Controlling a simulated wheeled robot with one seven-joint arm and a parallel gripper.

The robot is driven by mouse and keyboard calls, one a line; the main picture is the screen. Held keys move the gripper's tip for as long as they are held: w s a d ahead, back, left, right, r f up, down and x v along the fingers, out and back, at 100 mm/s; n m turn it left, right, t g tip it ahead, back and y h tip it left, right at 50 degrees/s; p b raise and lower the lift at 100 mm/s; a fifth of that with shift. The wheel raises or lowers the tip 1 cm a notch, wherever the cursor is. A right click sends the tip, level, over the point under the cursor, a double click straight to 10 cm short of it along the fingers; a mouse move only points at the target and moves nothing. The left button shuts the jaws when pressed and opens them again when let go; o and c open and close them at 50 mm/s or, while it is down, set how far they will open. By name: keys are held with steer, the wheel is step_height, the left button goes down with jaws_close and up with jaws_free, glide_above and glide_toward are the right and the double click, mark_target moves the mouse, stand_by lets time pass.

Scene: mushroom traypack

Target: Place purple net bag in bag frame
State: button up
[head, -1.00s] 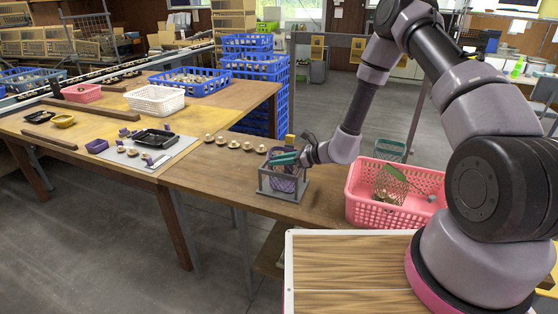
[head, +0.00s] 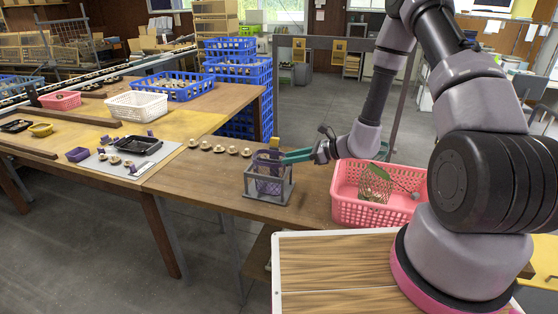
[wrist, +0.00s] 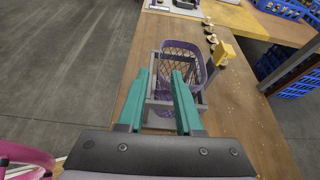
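The purple net bag (head: 268,186) stands upright inside the grey bag frame (head: 283,197), its open rim at the frame's top. In the wrist view the bag (wrist: 186,47) is seen partly from above, beyond and between my teal fingers, within the frame (wrist: 150,103). My gripper (head: 284,157) is just right of the bag's top in the head view. In the wrist view my gripper (wrist: 161,73) has its two fingers apart, with no bag material clearly pinched between them. The lower part of the bag is partly hidden by the right finger.
A pink basket (head: 370,212) stands right of the frame. A yellow object (wrist: 225,50) stands close behind the bag. Several mushrooms (head: 219,149) lie in a row at the back left. A black tray (head: 139,147) sits further left. The table's front edge is close to the frame.

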steer(key=s+d+r+n+g+h, duration=0.15)
steer(key=s+r+n, duration=0.4)
steer(key=r, duration=0.65)
steer(key=s+d+r+n+g+h, duration=0.15)
steer(key=s+r+n, duration=0.35)
steer(key=r, duration=0.6)
steer(key=s+d+r+n+t+h, duration=0.5)
steer(key=s+d+r+n+h, duration=0.2)
steer(key=s+d+r, duration=0.6)
step_height(320, 180, up, 3)
steer(key=shift+d+f+h, duration=0.1)
steer(key=shift+d+h, duration=0.2)
steer(key=shift+d, duration=0.55)
steer(key=shift+d, duration=0.1)
